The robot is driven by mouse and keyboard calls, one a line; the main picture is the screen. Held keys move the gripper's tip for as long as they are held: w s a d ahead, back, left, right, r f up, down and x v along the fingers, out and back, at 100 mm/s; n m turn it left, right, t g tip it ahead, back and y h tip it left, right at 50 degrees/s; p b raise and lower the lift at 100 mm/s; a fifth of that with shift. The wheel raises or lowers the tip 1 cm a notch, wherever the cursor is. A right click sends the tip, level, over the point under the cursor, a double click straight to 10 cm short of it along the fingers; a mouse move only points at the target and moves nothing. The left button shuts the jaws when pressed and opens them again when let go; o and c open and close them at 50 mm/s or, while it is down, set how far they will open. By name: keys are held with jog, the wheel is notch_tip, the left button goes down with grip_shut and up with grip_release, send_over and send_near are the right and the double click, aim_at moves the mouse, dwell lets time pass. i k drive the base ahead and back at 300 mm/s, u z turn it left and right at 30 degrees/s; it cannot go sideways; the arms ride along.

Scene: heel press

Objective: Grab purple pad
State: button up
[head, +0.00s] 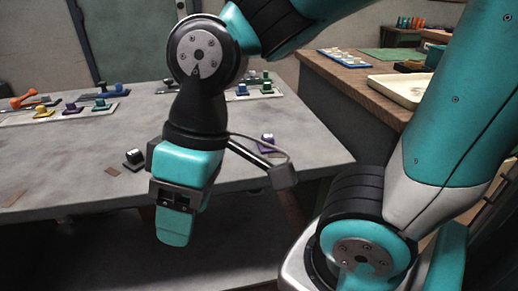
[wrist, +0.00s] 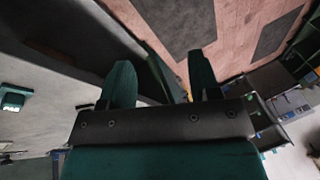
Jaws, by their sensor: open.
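A small purple pad piece (head: 267,140) with a pale top stands on the grey table, right of my gripper in the head view. Another purple piece (head: 72,108) sits on a pale tray at the left, between a yellow and a green one. My gripper (head: 174,214) hangs at the table's front edge, apart from both. In the wrist view my gripper (wrist: 161,82) shows two dark teal fingers, spread with nothing between them. No purple piece is clearly seen in the wrist view.
The grey table (head: 300,140) has free room in its middle. Trays with coloured pieces lie further back. A wooden bench (head: 345,72) with a cream tray (head: 400,88) stands at the right.

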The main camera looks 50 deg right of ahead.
aim_at(269, 138)
jog(key=z, duration=1.65)
jog(key=k, duration=0.7)
jog(key=u, duration=1)
jog(key=i, duration=0.5)
